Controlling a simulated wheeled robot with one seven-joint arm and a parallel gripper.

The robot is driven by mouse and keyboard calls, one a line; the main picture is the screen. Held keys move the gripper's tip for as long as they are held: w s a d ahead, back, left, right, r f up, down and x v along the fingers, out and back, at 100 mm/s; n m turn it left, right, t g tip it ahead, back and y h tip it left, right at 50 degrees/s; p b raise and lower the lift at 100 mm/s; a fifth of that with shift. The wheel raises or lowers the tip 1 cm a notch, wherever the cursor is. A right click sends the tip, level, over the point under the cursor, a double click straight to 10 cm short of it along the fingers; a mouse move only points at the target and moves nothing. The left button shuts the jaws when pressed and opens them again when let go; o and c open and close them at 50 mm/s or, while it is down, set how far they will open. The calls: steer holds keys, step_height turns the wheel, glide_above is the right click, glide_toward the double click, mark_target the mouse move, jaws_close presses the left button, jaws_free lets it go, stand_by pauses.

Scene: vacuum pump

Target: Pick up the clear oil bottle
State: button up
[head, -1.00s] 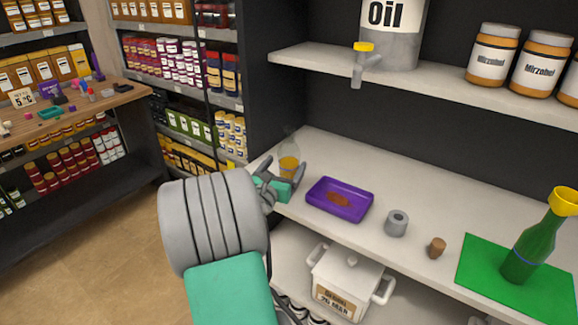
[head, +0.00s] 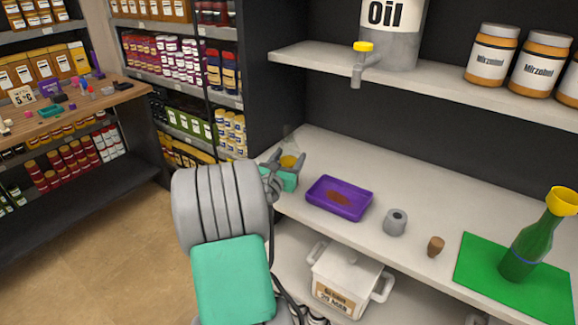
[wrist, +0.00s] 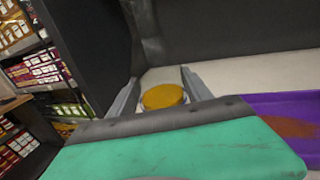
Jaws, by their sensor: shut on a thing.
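The clear oil bottle (head: 288,160) stands at the left end of the white counter. It is see-through, with amber oil inside, and its lower part is hidden behind my gripper. My gripper (head: 289,168) is shut on it, one finger on each side. In the wrist view the amber oil (wrist: 163,96) shows between the two fingers (wrist: 160,90), and the green palm hides the near side. The bottle looks upright; I cannot tell whether its base touches the counter.
A purple tray (head: 324,208) with a brown patch lies just right of my gripper. A grey roll (head: 395,222), a cork (head: 436,246) and a green bottle with a yellow funnel (head: 524,247) on a green mat (head: 480,275) stand farther right. A shelf with an oil tank (head: 392,48) hangs above.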

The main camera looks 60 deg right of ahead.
steer(key=c, duration=0.8)
